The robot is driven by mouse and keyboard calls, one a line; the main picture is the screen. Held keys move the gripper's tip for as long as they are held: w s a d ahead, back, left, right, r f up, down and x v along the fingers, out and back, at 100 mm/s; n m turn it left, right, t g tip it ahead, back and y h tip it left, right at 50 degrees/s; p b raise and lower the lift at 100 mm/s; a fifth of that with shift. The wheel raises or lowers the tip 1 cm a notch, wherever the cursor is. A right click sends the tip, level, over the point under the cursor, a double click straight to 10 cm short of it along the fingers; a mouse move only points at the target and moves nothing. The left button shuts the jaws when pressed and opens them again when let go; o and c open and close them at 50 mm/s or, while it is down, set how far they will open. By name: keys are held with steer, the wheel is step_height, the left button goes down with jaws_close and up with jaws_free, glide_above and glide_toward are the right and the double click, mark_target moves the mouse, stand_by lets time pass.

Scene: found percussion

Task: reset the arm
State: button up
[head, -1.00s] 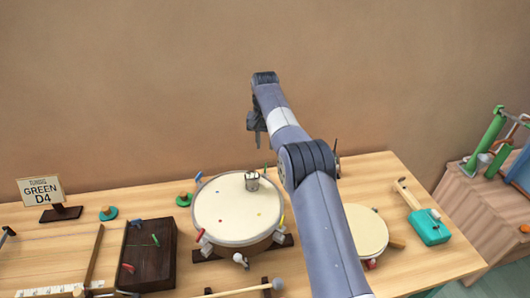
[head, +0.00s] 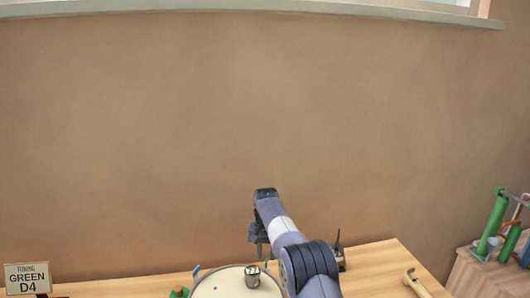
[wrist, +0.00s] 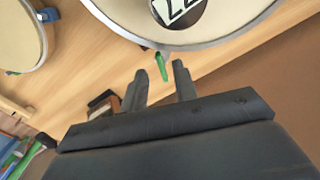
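My arm (head: 290,250) reaches up from the bottom of the head view, its wrist in front of the bare wall. My gripper (head: 257,240) hangs from the arm's end, seen small and dark against the wall. In the wrist view my gripper (wrist: 162,82) has its two dark fingers apart with nothing held between them. A green peg (wrist: 161,66) at the drum's rim shows beyond the gap. The large drum (head: 220,285) is cut off by the bottom edge of the head view.
A sign reading "GREEN D4" (head: 27,279) is at lower left. A dark device with an antenna (head: 338,254) stands behind the arm.

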step_height(320, 180, down, 3)
steer(key=shift+f, duration=0.1)
steer(key=shift+n, duration=0.3)
stand_by(0.3)
